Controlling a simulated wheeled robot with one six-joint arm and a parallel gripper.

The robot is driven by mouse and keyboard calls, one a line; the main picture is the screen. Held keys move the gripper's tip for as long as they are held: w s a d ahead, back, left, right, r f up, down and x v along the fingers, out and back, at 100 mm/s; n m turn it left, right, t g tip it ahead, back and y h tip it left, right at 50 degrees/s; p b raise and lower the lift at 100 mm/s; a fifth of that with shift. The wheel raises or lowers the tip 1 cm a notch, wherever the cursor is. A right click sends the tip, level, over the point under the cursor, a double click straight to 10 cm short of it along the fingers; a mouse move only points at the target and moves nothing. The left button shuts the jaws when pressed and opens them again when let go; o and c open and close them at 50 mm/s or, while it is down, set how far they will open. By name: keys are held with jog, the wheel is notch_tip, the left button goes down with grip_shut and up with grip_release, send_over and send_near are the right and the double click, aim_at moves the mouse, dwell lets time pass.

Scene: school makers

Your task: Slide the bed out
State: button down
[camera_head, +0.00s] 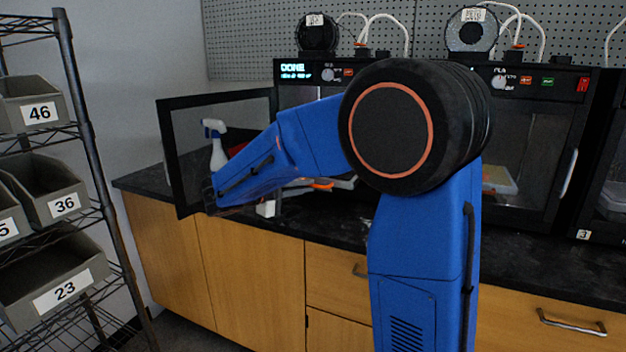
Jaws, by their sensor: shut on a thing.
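The left printer (340,82) has its display reading DONE and its dark-framed door (183,160) swung open to the left. Part of its pale bed (345,181) shows low in the opening, between my forearm and my elbow. My gripper (320,185) is mostly hidden behind my forearm; an orange part shows at the bed's left edge, and the jaws are shut there on the bed. The exact grip is hidden. My arm covers most of the printer's interior, so how far out the bed sits cannot be told.
A white spray bottle (217,146) stands behind the open door. A small white block (265,208) is near the counter's front edge. A second printer (530,150), closed, stands to the right. A wire rack with grey bins (50,275) is at the left.

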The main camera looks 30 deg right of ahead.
jog(key=s+a, duration=0.5)
jog(key=a, duration=0.1)
jog(key=shift+a, duration=0.15)
jog(key=shift+f, duration=0.1)
jog(key=c, duration=1.9)
grip_release()
jog(key=shift+s+a, duration=0.1)
jog(key=shift+a, duration=0.15)
jog(key=v, duration=1.7)
jog(key=shift+a, duration=0.2)
jog(key=shift+s+d, duration=0.1)
